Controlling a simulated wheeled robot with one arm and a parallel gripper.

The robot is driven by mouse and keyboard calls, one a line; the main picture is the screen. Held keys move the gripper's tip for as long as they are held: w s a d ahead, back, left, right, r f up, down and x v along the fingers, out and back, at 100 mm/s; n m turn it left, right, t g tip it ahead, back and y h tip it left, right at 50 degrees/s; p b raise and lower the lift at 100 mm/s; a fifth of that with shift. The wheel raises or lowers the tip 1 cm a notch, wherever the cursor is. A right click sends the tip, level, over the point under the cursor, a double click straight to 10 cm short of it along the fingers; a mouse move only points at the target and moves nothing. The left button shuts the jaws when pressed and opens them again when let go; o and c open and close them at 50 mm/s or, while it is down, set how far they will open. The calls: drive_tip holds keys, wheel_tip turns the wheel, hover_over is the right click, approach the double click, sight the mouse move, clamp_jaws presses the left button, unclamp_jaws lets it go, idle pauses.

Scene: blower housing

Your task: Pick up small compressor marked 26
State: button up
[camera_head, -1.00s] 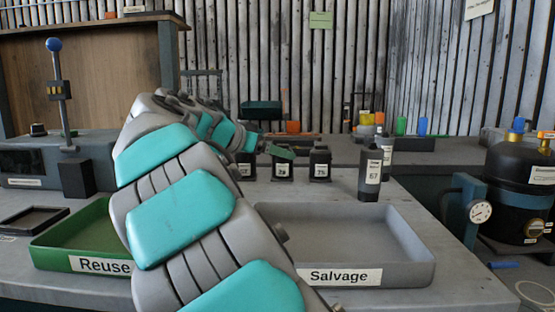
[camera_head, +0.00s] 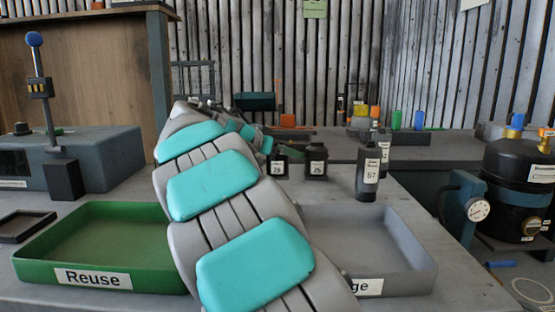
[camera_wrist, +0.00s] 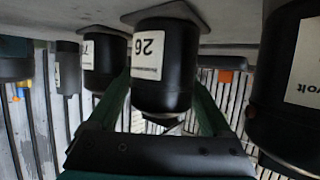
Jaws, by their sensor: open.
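The small compressor marked 26 (camera_wrist: 165,75) is a black cylinder with a white label. It shows upside down in the middle of the wrist view, with its base on the grey bench. My gripper (camera_wrist: 163,92) is open. Its green fingers reach along the left and right sides of this compressor. I cannot tell whether either finger touches it.
Close by is a black compressor marked 75 (camera_head: 316,162). A taller one marked 57 (camera_head: 368,178) stands farther right. A large "volt" cylinder (camera_wrist: 285,85) is close on the right in the wrist view. The green Reuse tray (camera_head: 105,275) and grey Salvage tray (camera_head: 415,280) lie in front.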

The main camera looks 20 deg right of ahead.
drive_tip(key=shift+w, duration=0.1)
drive_tip(key=shift+c, duration=0.2)
clamp_jaws()
idle(0.5)
